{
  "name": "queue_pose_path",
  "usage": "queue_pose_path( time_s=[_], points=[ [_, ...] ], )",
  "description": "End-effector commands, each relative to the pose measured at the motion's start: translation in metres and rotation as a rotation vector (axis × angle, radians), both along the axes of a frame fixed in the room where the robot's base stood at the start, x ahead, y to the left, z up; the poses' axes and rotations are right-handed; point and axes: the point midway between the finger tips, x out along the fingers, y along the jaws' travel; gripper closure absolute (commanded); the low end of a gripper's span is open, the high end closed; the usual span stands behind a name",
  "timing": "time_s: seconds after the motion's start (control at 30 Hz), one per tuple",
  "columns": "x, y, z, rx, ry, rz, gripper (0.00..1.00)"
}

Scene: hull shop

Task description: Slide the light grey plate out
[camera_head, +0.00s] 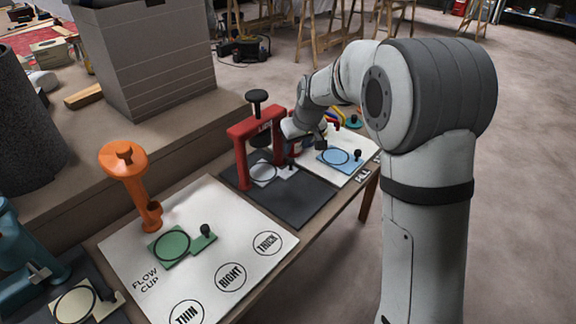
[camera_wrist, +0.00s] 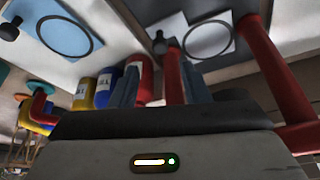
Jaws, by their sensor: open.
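The light grey plate (camera_head: 281,174) lies on a dark mat under a red press frame (camera_head: 240,155), with a black ring on it and a small black knob at its right end. In the wrist view the plate (camera_wrist: 229,22) shows between and behind the red posts, its knob (camera_wrist: 160,43) toward the left. My gripper (camera_wrist: 160,68) is open and empty, its fingers pointing toward the knob. The knob shows just beyond the fingertips, roughly centred between them; whether they touch it I cannot tell. In the head view my wrist is beside the right post and the fingers are hard to make out.
A blue plate (camera_head: 327,159) with a knob lies on a white board to the right. A green plate (camera_head: 171,248) and an orange stand (camera_head: 131,182) are on the near board. Yellow (camera_wrist: 84,93), blue and red cans stand close to my fingers.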

Motion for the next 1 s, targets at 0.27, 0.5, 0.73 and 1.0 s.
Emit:
queue_pose_path(
  time_s=[0.27, 0.5, 0.73, 1.0],
  points=[
    [0.013, 0.008, -0.039, -0.001, 0.003, 0.002, 0.58],
    [0.024, 0.013, -0.066, -0.001, 0.002, 0.001, 0.58],
    [0.026, 0.014, -0.071, -0.001, -0.001, 0.001, 0.58],
    [0.026, 0.014, -0.07, -0.001, 0.0, 0.0, 0.68]
  ],
)
